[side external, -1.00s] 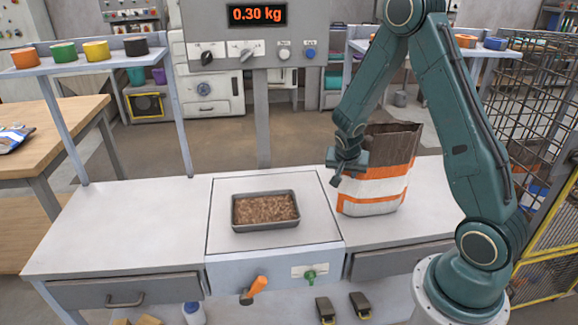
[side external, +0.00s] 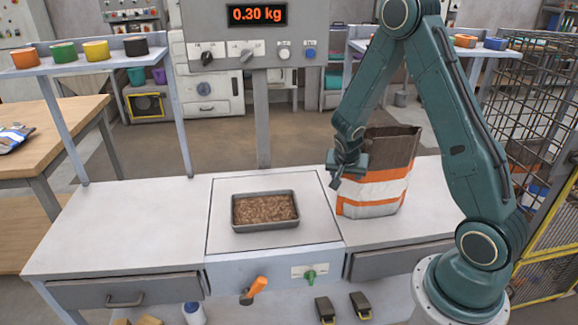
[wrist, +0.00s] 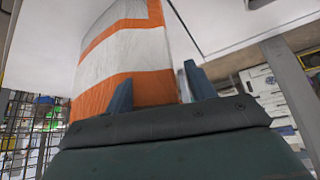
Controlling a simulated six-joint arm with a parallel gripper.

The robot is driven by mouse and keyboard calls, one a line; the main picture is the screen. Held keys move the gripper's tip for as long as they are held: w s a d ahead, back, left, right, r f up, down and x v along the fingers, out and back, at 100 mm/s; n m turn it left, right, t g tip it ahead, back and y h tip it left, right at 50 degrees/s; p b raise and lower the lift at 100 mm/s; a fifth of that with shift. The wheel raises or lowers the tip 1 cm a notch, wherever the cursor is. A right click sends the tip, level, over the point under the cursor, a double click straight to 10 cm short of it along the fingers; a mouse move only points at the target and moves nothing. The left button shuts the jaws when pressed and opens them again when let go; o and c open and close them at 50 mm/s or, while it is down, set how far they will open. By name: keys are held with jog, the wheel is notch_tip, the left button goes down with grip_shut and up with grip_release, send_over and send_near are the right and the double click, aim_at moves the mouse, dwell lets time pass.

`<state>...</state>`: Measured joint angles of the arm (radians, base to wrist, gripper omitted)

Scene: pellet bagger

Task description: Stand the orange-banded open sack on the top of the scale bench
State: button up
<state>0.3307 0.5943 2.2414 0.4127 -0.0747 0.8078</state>
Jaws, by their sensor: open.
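The orange-banded open sack (side external: 384,192) stands upright on the right part of the scale bench top (side external: 410,222). Its brown upper part is open at the top, with white and orange bands below. My gripper (side external: 340,180) is at the sack's left side, about level with the bands. In the wrist view, the sack (wrist: 115,55) fills the space beyond the two blue fingers of my gripper (wrist: 158,76). One finger overlaps the sack and the other is near its edge. The fingers are apart. I cannot tell whether they touch the sack.
A grey tray of pellets (side external: 265,226) sits on the scale plate (side external: 225,238), left of the sack. The display (side external: 257,15) reads 0.30 kg. The bench's left part (side external: 125,232) is clear. A wire cage (side external: 530,120) stands at the right.

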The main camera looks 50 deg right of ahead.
jog(key=shift+r, duration=0.15)
jog(key=v, duration=1.3)
jog(key=shift+a+r, duration=0.15)
jog(key=shift+r, duration=0.05)
jog(key=shift+s+r, duration=0.1)
jog(key=s+a+r+n+t+y, duration=0.3)
jog(key=s+a+r+n+y, duration=0.3)
jog(key=s+a+r+n, duration=0.7)
jog(key=s+a, duration=0.2)
jog(key=a, duration=0.1)
jog(key=shift+s+a+n, duration=0.3)
jog(key=shift+s+a, duration=0.05)
